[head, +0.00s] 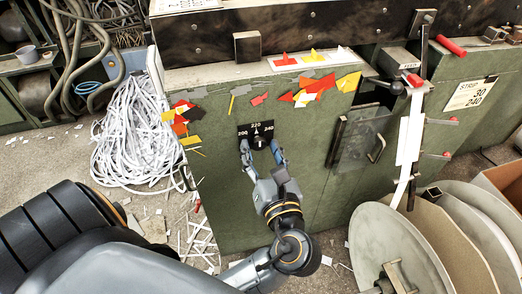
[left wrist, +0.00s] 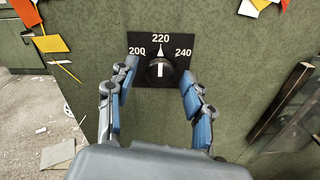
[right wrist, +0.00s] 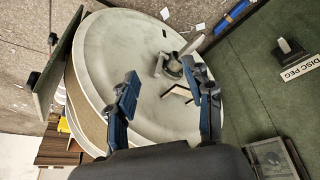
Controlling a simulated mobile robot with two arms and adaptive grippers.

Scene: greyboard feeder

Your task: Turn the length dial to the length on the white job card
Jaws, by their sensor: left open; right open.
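The length dial (head: 260,143) is a black knob on a black plate marked 200, 220 and 240, on the green machine front. In the left wrist view, the dial (left wrist: 160,71) has its white mark pointing up at 220. The white job card (head: 470,93) at the right reads STRIP, 30, 240. My left gripper (head: 260,150) is open, with its fingers on either side of the dial; the left wrist view shows them (left wrist: 154,88) apart from the knob. My right gripper (right wrist: 163,80) is open and empty in front of a large grey disc (right wrist: 125,50).
Coloured paper scraps (head: 325,85) are stuck on the machine front. A hinged clear guard (head: 357,142) with a handle is right of the dial. A heap of white strips (head: 130,130) lies at the left. Large discs (head: 395,245) stand at the lower right.

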